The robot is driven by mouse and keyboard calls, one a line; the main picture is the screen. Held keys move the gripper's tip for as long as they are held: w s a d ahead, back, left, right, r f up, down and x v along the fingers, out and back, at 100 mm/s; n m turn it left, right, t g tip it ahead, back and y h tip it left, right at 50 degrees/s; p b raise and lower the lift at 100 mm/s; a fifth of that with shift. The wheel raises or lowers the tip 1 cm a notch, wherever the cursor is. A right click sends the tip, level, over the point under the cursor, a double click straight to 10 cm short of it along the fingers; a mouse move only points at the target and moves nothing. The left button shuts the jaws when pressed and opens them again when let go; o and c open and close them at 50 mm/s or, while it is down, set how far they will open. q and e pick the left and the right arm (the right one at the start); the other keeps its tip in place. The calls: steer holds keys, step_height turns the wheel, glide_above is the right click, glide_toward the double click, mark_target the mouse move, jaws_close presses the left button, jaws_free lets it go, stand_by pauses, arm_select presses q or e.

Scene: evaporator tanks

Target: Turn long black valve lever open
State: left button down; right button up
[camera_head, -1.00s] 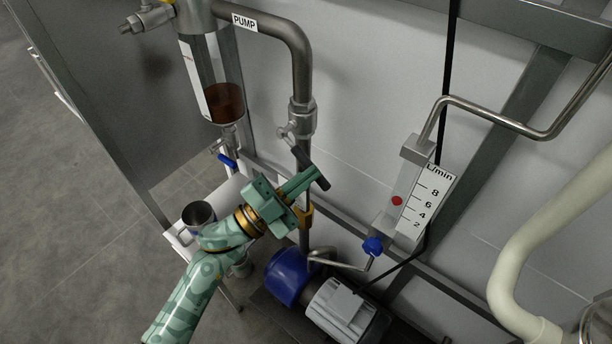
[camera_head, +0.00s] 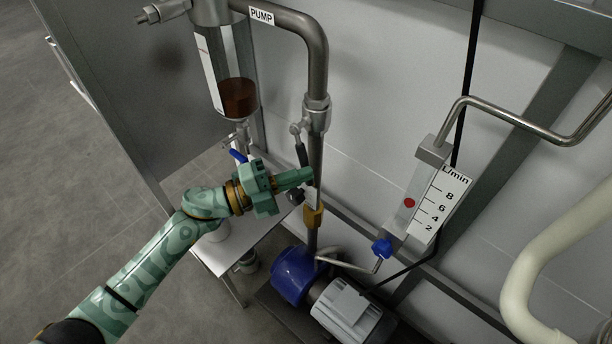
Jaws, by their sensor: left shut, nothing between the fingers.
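The green left gripper is shut and holds nothing. Its fingertips point right and lie at the lever's lower part, in front of the pipe; I cannot tell whether they touch the lever. My right gripper is out of view.
A blue-handled valve (camera_head: 238,156) sits under the sight glass (camera_head: 238,97). A flow meter (camera_head: 433,205) with a blue knob (camera_head: 381,247) stands to the right. A blue-and-grey pump (camera_head: 294,275) is below. A white table (camera_head: 222,258) stands under my arm.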

arm_select(q)
steer(key=shift+w+a+f+m+g+y, duration=0.15)
steer(key=shift+w+a+m+y, duration=0.25)
steer(key=shift+m, duration=0.25)
steer(key=shift+w+a+f+m+g+y, duration=0.15)
steer(key=shift+w+a+m+y, duration=0.2)
steer(key=shift+m, duration=0.3)
steer(key=shift+w, duration=0.1)
steer(key=shift+a, duration=0.1)
